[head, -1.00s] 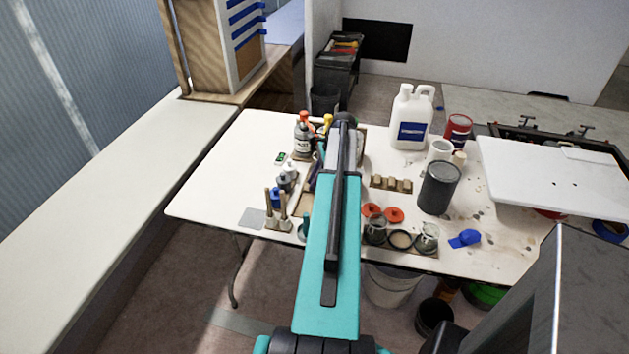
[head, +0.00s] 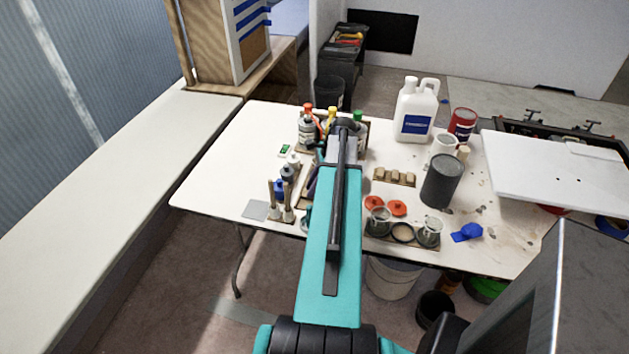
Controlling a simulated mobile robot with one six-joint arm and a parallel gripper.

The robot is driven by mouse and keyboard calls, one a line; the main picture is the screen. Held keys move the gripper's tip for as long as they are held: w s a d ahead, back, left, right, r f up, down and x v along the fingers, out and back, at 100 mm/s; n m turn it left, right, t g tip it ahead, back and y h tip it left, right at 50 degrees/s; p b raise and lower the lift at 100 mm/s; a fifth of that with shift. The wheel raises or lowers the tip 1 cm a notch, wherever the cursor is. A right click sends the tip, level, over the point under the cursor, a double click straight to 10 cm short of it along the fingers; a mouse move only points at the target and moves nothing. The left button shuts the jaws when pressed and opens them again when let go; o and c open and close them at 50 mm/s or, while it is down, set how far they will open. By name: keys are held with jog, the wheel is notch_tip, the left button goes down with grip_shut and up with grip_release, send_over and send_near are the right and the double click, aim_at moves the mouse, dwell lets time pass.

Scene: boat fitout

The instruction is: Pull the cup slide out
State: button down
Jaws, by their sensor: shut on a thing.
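The cup slide (head: 385,240) looks to be the low brown board at the table's front edge, right of my arm. Two orange-red round lids (head: 397,208) lie just behind the board. My teal and black arm reaches over the table left of the board. My gripper is hidden behind the arm, so its fingers and any contact with the slide do not show.
The white table (head: 225,180) also carries a dark can (head: 440,182), a white jug (head: 415,112), a blue scoop-like piece (head: 467,232) and several bottles. A white bench (head: 110,190) runs along the left. A white bucket (head: 391,278) stands under the front edge.

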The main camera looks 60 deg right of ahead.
jog(key=shift+s+a, duration=0.3)
jog(key=shift+a, duration=0.6)
jog(key=shift+s+a, duration=0.25)
jog(key=shift+a, duration=0.6)
jog(key=shift+s+a, duration=0.3)
jog(key=shift+a, duration=0.6)
jog(key=c, duration=1.6)
grip_release()
jog(key=shift+o, duration=0.2)
jog(key=shift+r, duration=0.1)
jog(key=b+v, duration=0.1)
jog(key=v, duration=1.2)
jog(key=shift+r+b, duration=0.35)
jog(key=shift+r, duration=0.1)
